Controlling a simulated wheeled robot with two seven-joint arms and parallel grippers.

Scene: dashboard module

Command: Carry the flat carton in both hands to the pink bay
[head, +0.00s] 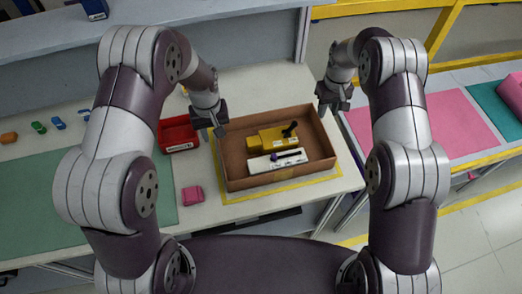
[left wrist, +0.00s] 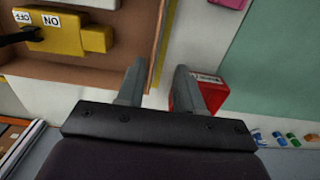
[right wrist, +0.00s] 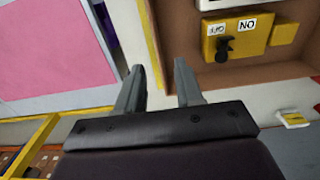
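The flat carton (head: 232,182) is a brown open-topped box on the near table, inside a yellow outline. My left gripper (head: 212,135) is open near the carton's left wall; in the left wrist view (left wrist: 158,90) the wall's edge runs between the fingers. My right gripper (head: 333,109) is open near the right wall; in the right wrist view (right wrist: 160,85) the wall runs up between its fingers. The pink bay (head: 460,124) is a bare pink mat on the right-hand table.
A red tray (head: 178,134) stands left of the carton, close to my left gripper. A pink block (head: 193,195) lies at the near left. A green mat (head: 50,215) covers the left. A gap separates the tables; a teal mat (head: 495,105) lies beyond the pink one.

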